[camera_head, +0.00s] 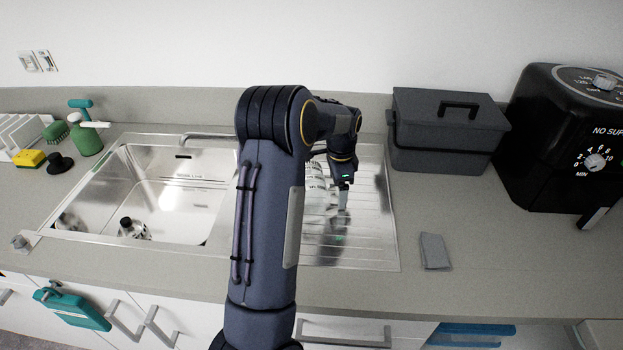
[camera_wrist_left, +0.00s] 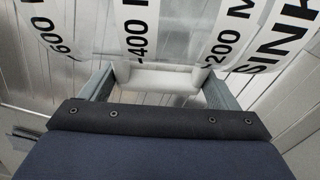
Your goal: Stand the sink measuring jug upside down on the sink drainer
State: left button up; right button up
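The clear measuring jug (camera_head: 316,188) is over the sink drainer (camera_head: 376,215), partly hidden behind my left arm. In the left wrist view its wall (camera_wrist_left: 180,25) fills the top, with black 600, 400 and 200 marks and the word SINK. Its pale handle (camera_wrist_left: 160,82) lies between my left gripper's fingers. My left gripper (camera_head: 343,200) points down over the drainer, beside the jug; it also shows in the left wrist view (camera_wrist_left: 160,85). The fingers are wide apart, one near each end of the handle; firm contact cannot be made out. My right gripper is not in view.
The sink bowl (camera_head: 165,180) is left of my arm, with a dark-capped jar (camera_head: 133,229) in it. A grey toolbox (camera_head: 447,130) and black air fryer (camera_head: 565,135) stand at the right. A green spray bottle (camera_head: 86,138) stands left.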

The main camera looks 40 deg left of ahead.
pick_arm(q)
jog(key=c, duration=0.8)
jog(key=shift+r, duration=0.1)
jog(key=shift+w+r, duration=0.1)
jog(key=shift+r, duration=0.4)
jog(key=r, duration=0.2)
jog(key=shift+s+d+r, duration=0.15)
jog(key=shift+s+r, duration=0.1)
jog(key=shift+r, duration=0.05)
jog(key=s+d+r+b, duration=0.1)
jog(key=s+d+r, duration=0.1)
jog(key=s+r, duration=0.1)
jog(key=s+d+r+b, duration=0.1)
jog(key=s+d+r, duration=0.1)
jog(key=s, duration=0.3)
jog(key=s+d+r+b, duration=0.1)
jog(key=s+d+r, duration=0.1)
jog(key=s+r, duration=0.2)
jog(key=shift+s+r, duration=0.1)
jog(key=shift+s, duration=0.05)
jog(key=shift+a, duration=0.1)
